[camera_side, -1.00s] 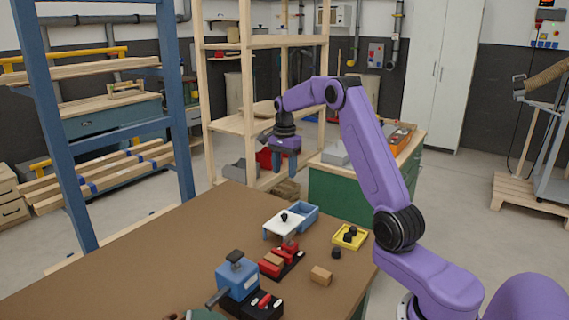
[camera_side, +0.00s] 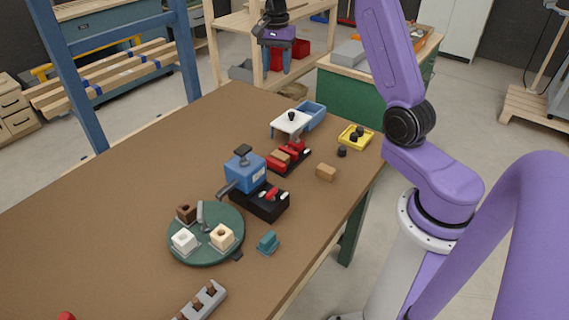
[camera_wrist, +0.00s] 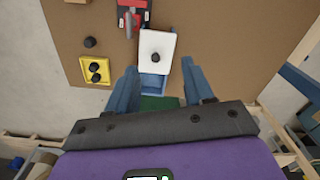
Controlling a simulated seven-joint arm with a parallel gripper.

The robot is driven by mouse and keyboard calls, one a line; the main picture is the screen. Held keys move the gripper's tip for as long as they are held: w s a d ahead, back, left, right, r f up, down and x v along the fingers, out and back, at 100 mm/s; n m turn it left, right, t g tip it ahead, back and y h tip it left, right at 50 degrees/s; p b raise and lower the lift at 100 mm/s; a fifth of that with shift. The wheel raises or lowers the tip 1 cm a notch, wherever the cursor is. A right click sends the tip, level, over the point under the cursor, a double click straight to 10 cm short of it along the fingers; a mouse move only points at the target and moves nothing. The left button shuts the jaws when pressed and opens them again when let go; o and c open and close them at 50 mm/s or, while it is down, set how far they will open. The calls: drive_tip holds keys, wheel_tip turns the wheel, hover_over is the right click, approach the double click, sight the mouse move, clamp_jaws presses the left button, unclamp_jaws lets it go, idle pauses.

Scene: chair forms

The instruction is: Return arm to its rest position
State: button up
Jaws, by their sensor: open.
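My gripper (camera_side: 276,57) is raised high above the far end of the brown table (camera_side: 110,190) in the side view, touching nothing there. In the wrist view my gripper (camera_wrist: 166,90) shows two blue-grey fingers spread apart with nothing held between them. Below and beyond the fingers are a white plate with a black knob (camera_wrist: 157,55) and a blue tray (camera_wrist: 152,82). Both also show in the side view, the white plate (camera_side: 284,126) beside the blue tray (camera_side: 314,112). My arm rises from its base at the right of the table.
A yellow tray (camera_side: 350,141) with black knobs, a red fixture (camera_side: 291,150), a blue block device (camera_side: 245,173), a tan block (camera_side: 326,172), a teal piece (camera_side: 268,242) and a green turntable (camera_side: 205,250) stand on the table. A green cabinet (camera_side: 352,97) and wooden shelving stand behind.

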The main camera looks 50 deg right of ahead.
drive_tip(key=s+a+r+n, duration=0.1)
drive_tip(key=s+a+n, duration=0.6)
drive_tip(key=a, duration=0.3)
drive_tip(key=s+a+n, duration=0.6)
drive_tip(key=s+a, duration=0.1)
drive_tip(key=a, duration=0.4)
drive_tip(key=s+a+f+n, duration=0.1)
drive_tip(key=s+f+n, duration=0.2)
drive_tip(key=s+n, duration=1.1)
drive_tip(key=s, duration=0.8)
drive_tip(key=shift+s+a, duration=0.15)
drive_tip(key=shift+s, duration=0.2)
